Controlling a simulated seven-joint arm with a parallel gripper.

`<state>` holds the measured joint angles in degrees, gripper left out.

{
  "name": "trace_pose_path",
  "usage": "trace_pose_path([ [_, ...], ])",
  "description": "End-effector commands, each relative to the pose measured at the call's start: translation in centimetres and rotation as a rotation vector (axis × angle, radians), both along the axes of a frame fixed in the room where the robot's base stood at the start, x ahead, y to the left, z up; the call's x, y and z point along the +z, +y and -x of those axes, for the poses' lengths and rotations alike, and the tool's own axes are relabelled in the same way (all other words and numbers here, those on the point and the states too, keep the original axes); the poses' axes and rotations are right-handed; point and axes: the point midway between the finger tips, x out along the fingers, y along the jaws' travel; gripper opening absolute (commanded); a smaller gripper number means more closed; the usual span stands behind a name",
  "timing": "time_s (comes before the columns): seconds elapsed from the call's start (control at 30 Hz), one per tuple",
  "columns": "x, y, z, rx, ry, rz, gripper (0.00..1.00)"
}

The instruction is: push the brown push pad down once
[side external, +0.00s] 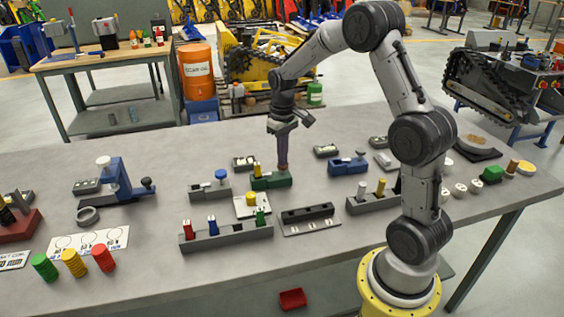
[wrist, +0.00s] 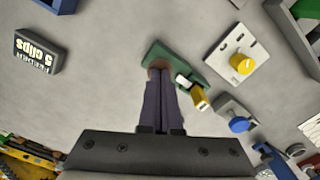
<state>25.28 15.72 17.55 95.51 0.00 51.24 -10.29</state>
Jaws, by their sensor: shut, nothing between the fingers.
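A green base block (side external: 265,182) stands near the middle of the bench, with a small yellow part at its left end. It also shows in the wrist view (wrist: 180,62), with the yellow part on a white piece beside the fingers. My gripper (side external: 283,168) points straight down over the right part of the green block, its fingers shut and empty. In the wrist view the shut fingertips (wrist: 159,72) meet a brown rounded patch, the push pad (wrist: 155,63), mostly hidden behind them. I cannot tell whether the fingertips touch the pad or how far down it is.
A grey block with a blue knob (side external: 221,177) stands to the left, and a white plate with a yellow knob (side external: 252,206) in front. A blue block (side external: 348,166) is to the right. A dark slotted rack (side external: 309,218) and a grey peg rail (side external: 226,237) lie nearer the front.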

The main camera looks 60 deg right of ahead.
Motion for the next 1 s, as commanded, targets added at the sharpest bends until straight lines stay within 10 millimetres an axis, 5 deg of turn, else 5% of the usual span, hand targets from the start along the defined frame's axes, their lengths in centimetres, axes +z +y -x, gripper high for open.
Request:
trace_pose_path([
  [0.6,3.9,0.0,0.0,0.000,-0.002,0.001,0.00],
  [1.0,4.2,0.0,0.0,0.000,0.000,0.000,0.00],
])
